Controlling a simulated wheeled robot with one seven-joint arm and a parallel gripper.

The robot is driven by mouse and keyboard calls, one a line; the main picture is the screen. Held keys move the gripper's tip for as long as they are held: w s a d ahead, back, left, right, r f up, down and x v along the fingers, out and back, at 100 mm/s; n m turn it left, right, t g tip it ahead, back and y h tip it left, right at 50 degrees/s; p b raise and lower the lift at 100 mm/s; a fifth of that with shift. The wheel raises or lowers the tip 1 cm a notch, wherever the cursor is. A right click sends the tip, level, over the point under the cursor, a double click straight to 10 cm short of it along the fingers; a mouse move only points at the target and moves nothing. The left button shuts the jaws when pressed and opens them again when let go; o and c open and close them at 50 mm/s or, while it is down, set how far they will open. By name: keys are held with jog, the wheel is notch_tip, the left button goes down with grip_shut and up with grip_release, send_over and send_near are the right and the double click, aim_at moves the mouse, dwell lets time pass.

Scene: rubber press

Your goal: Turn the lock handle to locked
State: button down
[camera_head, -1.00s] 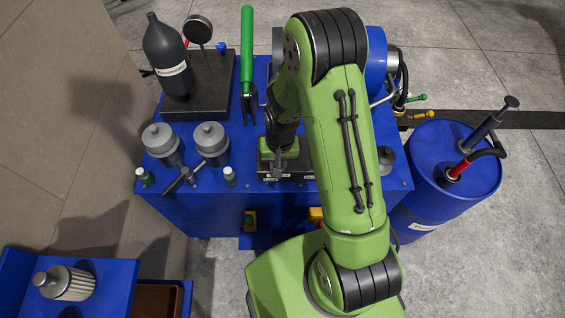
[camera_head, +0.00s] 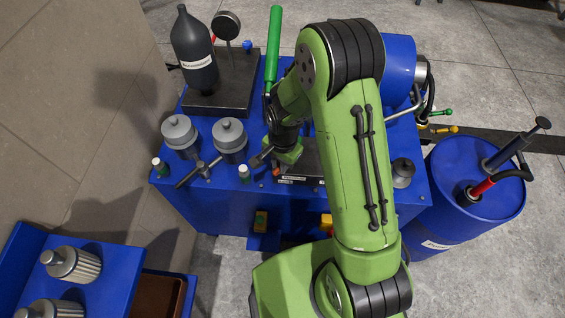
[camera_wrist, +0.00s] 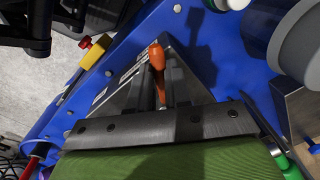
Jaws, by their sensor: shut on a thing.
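The lock handle (camera_wrist: 158,60) shows in the wrist view as a short lever with an orange-red knob, over a dark grey plate. In the head view only its small orange tip (camera_head: 276,171) shows at the plate's left front. My gripper (camera_head: 262,159) is at the plate's left front edge, turned toward the front left, and is shut on the handle. In the wrist view the handle's base is partly hidden by the gripper's dark front plate. Pale labels show along the grey plate's edge, too small to read.
A green lever (camera_head: 273,50) rises behind. A dark bottle (camera_head: 194,55) stands at the back left. A blue drum (camera_head: 470,205) with a pump is at the right.

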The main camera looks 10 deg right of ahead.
jog(key=shift+w, duration=0.1)
dwell(0.3)
jog(key=c, duration=1.1)
grip_release()
jog(key=shift+r, duration=0.1)
jog(key=r+p, duration=0.1)
jog(key=r, duration=0.4)
jog(key=r+p, duration=0.1)
jog(key=r, duration=0.4)
jog(key=s+r+p, duration=0.1)
jog(key=r, duration=0.4)
jog(key=shift+d+r+p, duration=0.3)
jog(key=shift+p, duration=0.05)
